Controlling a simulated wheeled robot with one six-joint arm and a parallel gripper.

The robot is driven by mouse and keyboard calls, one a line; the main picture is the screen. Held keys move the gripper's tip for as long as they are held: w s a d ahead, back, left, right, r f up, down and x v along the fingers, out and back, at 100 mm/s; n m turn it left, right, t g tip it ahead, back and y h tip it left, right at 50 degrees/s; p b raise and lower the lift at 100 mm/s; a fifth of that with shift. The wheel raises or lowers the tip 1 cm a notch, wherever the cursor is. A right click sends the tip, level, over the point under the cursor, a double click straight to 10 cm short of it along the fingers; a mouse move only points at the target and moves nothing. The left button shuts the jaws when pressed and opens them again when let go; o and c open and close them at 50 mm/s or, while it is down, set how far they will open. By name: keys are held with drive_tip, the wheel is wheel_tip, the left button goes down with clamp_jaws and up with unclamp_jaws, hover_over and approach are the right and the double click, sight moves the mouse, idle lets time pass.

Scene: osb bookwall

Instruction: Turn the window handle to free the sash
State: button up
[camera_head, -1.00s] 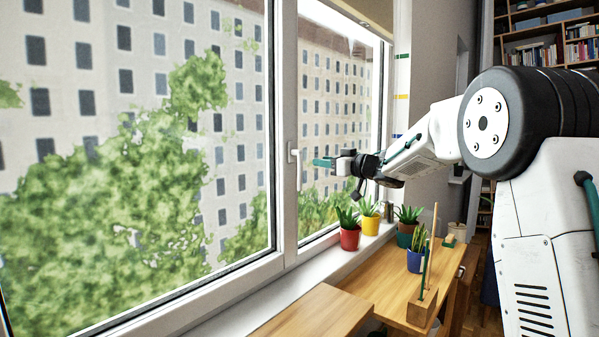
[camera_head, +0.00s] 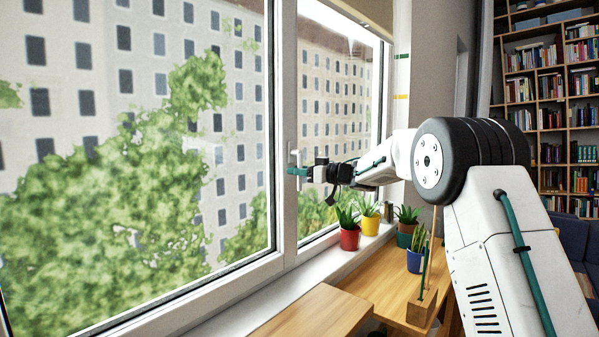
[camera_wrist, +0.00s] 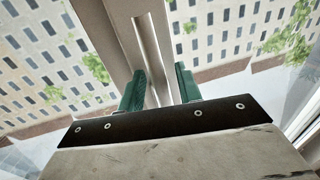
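The white window handle (camera_head: 294,157) is on the upright frame between the two panes and points down. My gripper (camera_head: 298,171) is at the handle, and its green fingers hide part of it in the head view. In the wrist view, a long pale bar that looks like the handle (camera_wrist: 151,50) runs between the two green fingers of my gripper (camera_wrist: 159,80). The fingers are apart, one on each side of the bar. I cannot tell whether either finger touches it. The window sash (camera_head: 284,215) looks shut.
Red (camera_head: 349,238) and yellow (camera_head: 370,224) plant pots stand on the sill below my arm. A blue pot (camera_head: 416,260) and a wooden block with upright sticks (camera_head: 421,309) stand on the wooden desk (camera_head: 375,285). Bookshelves (camera_head: 548,95) are at the right.

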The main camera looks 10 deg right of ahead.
drive_tip(key=shift+c, duration=0.3)
clamp_jaws()
drive_tip(key=shift+m, duration=0.3)
drive_tip(key=shift+s+a+m, duration=0.4)
drive_tip(key=shift+a+m, duration=0.15)
drive_tip(key=shift+m, duration=0.65)
drive_tip(key=s+a+r+m+t+h, duration=0.1)
drive_tip(key=s+a+r+m+t, duration=0.1)
drive_tip(key=m, duration=1.4)
drive_tip(key=shift+s+a+r+t, duration=0.2)
drive_tip(key=shift+a+r+t, duration=0.4)
drive_tip(key=shift+r+t, duration=0.65)
drive_tip(key=shift+r+m+g, duration=0.25)
drive_tip(key=shift+r+m, duration=0.05)
